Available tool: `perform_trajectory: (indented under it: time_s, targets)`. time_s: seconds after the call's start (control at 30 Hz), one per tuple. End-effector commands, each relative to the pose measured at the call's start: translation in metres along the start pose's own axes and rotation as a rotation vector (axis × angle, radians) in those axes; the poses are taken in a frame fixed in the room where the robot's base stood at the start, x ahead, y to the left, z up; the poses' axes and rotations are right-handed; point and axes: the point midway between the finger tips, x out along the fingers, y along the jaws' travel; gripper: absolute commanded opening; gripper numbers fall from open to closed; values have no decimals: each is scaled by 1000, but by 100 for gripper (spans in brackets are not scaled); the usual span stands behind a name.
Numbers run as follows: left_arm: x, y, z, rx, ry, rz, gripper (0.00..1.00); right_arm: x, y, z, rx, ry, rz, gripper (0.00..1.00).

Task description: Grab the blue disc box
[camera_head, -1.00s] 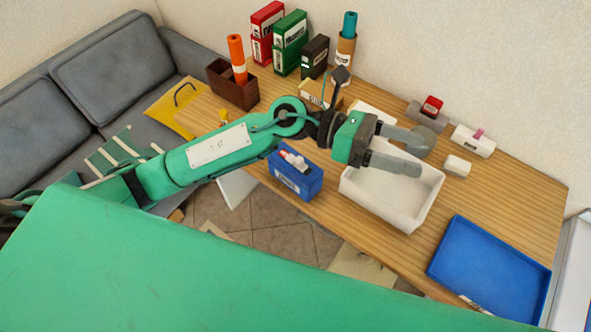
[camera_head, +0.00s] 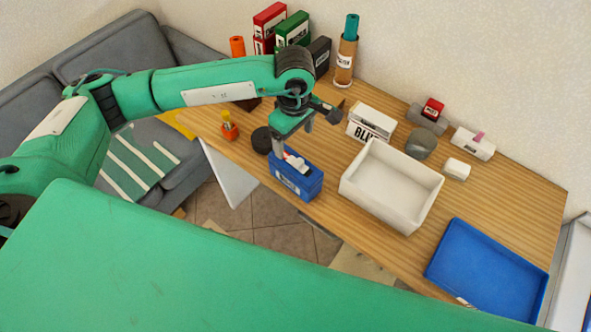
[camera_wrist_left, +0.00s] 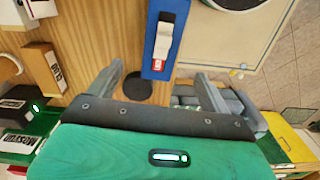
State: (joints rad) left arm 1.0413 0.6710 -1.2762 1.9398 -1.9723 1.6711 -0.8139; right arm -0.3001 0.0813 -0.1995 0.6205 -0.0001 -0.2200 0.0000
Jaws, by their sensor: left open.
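The blue disc box (camera_head: 297,186) stands upright near the front edge of the wooden table, with a white label on its side and a white-and-red item on top. In the left wrist view the blue box (camera_wrist_left: 154,58) shows at top centre, its near end around the gap between the fingers. My left gripper (camera_head: 303,134) is open and points down just above and behind the box. Its spread fingers (camera_wrist_left: 158,82) also show in the left wrist view with nothing held between them. Whether a finger touches the box cannot be told. My right gripper is out of view.
A white bin (camera_head: 388,190) stands right of the box, with a white "BLUE" box (camera_head: 371,123) behind it. A blue tray (camera_head: 488,272) lies at the right. A dark round object (camera_head: 261,140) is close by on the left. Red, green (camera_head: 292,29) and black boxes stand behind.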

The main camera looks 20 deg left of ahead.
Motion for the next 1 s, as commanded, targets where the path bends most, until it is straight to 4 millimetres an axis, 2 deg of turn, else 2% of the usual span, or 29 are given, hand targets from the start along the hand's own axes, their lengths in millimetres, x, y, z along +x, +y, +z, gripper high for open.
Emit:
perform_trajectory:
  time_s: [0.03, 0.23, 0.43, 0.73, 0.87, 1.0]
  targets:
    - [8, -1, 0, -2, -3, -5, 82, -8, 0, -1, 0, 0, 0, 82]
    - [41, 0, 1, -1, -4, -2, 82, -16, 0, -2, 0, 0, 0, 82]
    - [53, 0, 1, 0, -4, 0, 82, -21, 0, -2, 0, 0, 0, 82]
    - [85, -3, 0, -1, -5, -3, 82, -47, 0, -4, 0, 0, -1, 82]
    - [100, -3, -1, -1, -5, -1, 82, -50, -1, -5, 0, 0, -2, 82]
    - [104, -2, -1, 0, -5, 1, 82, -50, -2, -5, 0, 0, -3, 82]
